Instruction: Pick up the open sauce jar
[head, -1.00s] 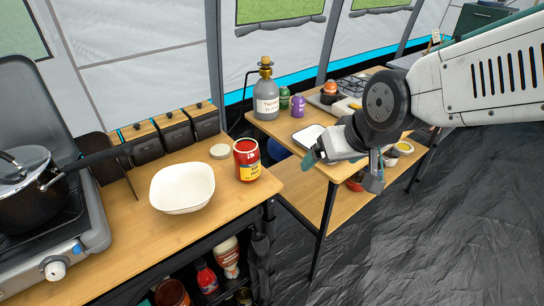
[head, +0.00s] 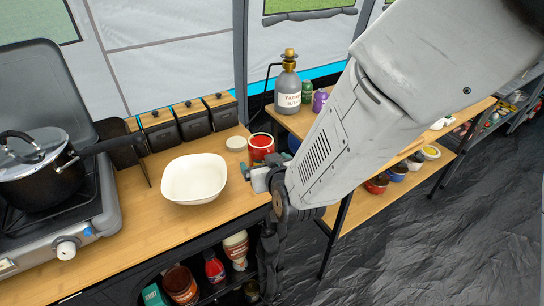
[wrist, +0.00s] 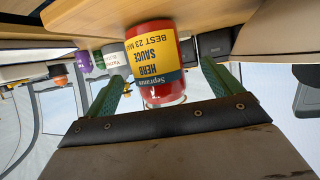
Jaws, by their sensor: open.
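The open sauce jar (head: 261,142) is red with a yellow label and stands upright near the right end of the wooden counter. My arm and gripper partly hide its lower part in the head view. In the wrist view, which is upside down, the jar (wrist: 155,60) shows its "Herb Sauce" label and lies between the two green fingers. My gripper (head: 259,178) is at the near side of the jar; its fingers (wrist: 161,70) are open, one on each side. A gap shows beside the fingers, so I see no grip on the jar. A pale round lid (head: 236,143) lies left of the jar.
A white bowl (head: 194,180) stands left of the jar. A pot (head: 38,170) sits on the stove (head: 60,225) further left. Black boxes (head: 193,120) line the counter's back. A grey bottle (head: 288,92) stands on the shelf behind.

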